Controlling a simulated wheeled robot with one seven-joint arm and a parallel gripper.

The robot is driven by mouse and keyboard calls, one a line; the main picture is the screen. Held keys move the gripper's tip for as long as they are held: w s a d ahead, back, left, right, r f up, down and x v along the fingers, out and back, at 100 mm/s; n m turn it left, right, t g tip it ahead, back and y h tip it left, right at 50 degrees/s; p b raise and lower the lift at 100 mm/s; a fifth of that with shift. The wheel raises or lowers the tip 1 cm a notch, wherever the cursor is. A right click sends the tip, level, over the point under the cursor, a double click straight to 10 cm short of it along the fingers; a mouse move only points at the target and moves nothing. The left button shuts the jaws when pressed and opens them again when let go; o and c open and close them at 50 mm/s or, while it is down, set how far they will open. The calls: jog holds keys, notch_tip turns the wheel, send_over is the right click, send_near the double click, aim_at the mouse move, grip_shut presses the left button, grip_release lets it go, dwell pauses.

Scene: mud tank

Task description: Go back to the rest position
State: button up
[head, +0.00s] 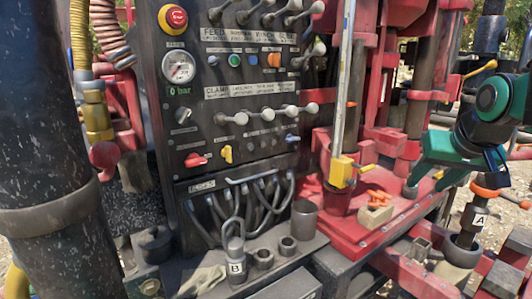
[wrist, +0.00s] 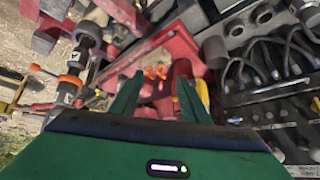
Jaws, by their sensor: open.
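My gripper (head: 425,189) is at the right of the head view, green and pointing down over the red bench. It is open. In the wrist view its two green fingers (wrist: 158,77) stand apart with nothing held between them. Behind the gap, further off, show the red bench and a small orange piece (wrist: 155,72). In the head view that orange piece (head: 379,197) rests at a tan block (head: 374,215), left of my gripper and apart from it. No mark of a rest position shows.
A grey part labelled A (head: 478,222) with an orange collar stands close right of my gripper. A yellow-clamped upright rod (head: 342,172) stands left of it. The dark control panel (head: 235,100) has projecting levers. A shackle labelled B (head: 236,268) stands on the front ledge.

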jog(key=s+d+f+m+g, duration=0.1)
jog(key=s+d+f+g, duration=0.1)
jog(key=s+f, duration=0.6)
jog(key=s+d+f+m+g+y, duration=0.1)
jog(key=s+d+f+m+g, duration=0.1)
jog(key=s+f+g, duration=0.3)
jog(key=s+f, duration=0.4)
jog(key=s, duration=0.7)
jog(key=shift+d+g, duration=0.3)
jog(key=shift+w+f, duration=0.3)
jog(key=shift+w, duration=0.35)
